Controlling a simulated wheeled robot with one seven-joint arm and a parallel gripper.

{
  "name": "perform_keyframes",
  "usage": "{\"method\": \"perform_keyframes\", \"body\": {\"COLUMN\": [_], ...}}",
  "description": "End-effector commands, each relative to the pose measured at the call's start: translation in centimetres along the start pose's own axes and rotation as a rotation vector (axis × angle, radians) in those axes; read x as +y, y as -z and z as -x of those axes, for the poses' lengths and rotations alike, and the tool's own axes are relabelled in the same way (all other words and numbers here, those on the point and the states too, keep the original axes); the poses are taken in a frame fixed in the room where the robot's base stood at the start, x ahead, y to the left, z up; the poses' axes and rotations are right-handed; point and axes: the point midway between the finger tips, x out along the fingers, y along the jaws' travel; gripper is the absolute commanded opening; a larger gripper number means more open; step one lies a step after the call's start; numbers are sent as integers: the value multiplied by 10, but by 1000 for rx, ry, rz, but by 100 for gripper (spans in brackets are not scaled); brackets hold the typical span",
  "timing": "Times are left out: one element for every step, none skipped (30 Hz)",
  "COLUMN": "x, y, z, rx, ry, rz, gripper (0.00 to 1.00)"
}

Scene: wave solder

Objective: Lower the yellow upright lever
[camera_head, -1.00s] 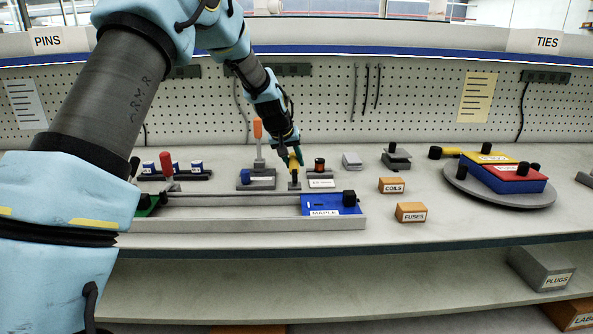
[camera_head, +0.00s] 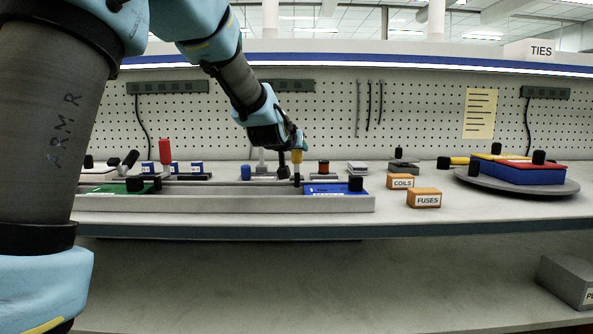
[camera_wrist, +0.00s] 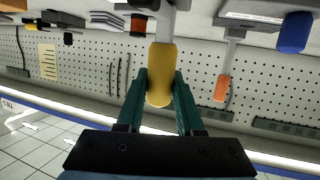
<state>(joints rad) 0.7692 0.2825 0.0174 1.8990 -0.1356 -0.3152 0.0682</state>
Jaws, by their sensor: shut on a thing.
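The yellow lever (camera_head: 297,158) stands upright on the bench behind the blue MAPLE block (camera_head: 330,188). In the wrist view its yellow handle (camera_wrist: 161,72) lies between the two green fingers. My gripper (camera_head: 299,148) is at the top of this handle, with the arm reaching in from the upper left. In the wrist view my gripper (camera_wrist: 160,88) is shut on the handle. The lever's base is hard to make out in the head view.
A red-handled lever (camera_head: 165,152) stands to the left. An orange-handled lever (camera_wrist: 222,88) is near my gripper. A small black-and-red part (camera_head: 323,166) sits just right of the yellow lever. COILS (camera_head: 400,181) and FUSES (camera_head: 424,198) boxes stand farther right.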

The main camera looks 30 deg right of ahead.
Motion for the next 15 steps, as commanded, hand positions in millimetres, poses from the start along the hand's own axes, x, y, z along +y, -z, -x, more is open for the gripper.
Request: {"method": "perform_keyframes", "body": {"x": [0, 1, 1, 2, 2, 2, 2, 2, 2, 2, 3, 3, 3, 3, 3], "y": [-8, -8, -7, -7, -7, -7, -6, -6, -6, -5, -5, -4, -4, -4, -4], "z": [0, 1, 3, 4, 4, 6, 6, 7, 8, 9, 9, 10, 10, 10, 11], "rx": [29, 44, 63, 75, 88, 102, 112, 121, 131, 138, 144, 151, 155, 159, 162], "ry": [1, 1, 2, 2, 3, 3, 4, 4, 5, 5, 6, 6, 6, 6, 7], "rz": [-7, -11, -16, -19, -23, -27, -29, -32, -34, -36, -38, -39, -40, -41, -42], "gripper": [0, 0, 0, 0, 0, 0, 0, 0, 0, 0, 0, 0, 0, 0, 0]}}
